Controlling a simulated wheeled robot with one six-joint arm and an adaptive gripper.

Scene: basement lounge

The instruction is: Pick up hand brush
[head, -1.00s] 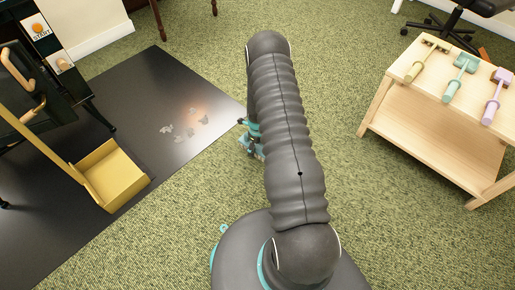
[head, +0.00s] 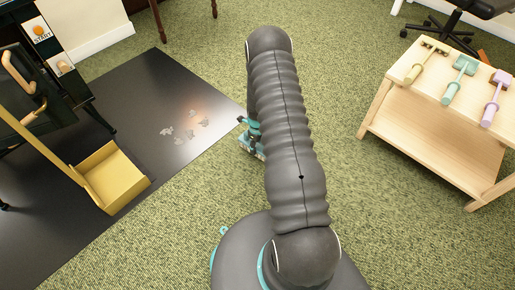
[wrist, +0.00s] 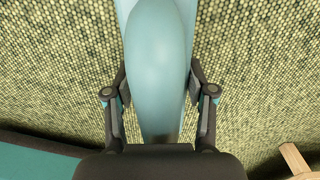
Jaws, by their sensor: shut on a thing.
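In the wrist view my gripper (wrist: 160,97) is shut on a long, rounded pale-blue thing, which looks like the hand brush (wrist: 158,60). One finger lies along each side of it. Its upper end runs out of the picture, and a lighter edge shows behind it. In the head view my arm hides most of the gripper (head: 250,136), and I cannot make out the held brush there. The carpet shows behind the brush in the wrist view.
A wooden table (head: 432,150) at right carries a yellow (head: 425,62), a mint (head: 458,80) and a purple (head: 495,98) long-handled tool. A black mat (head: 145,80) with grey scraps (head: 185,130) and a yellow dustpan (head: 112,178) lie left. Green carpet between is clear.

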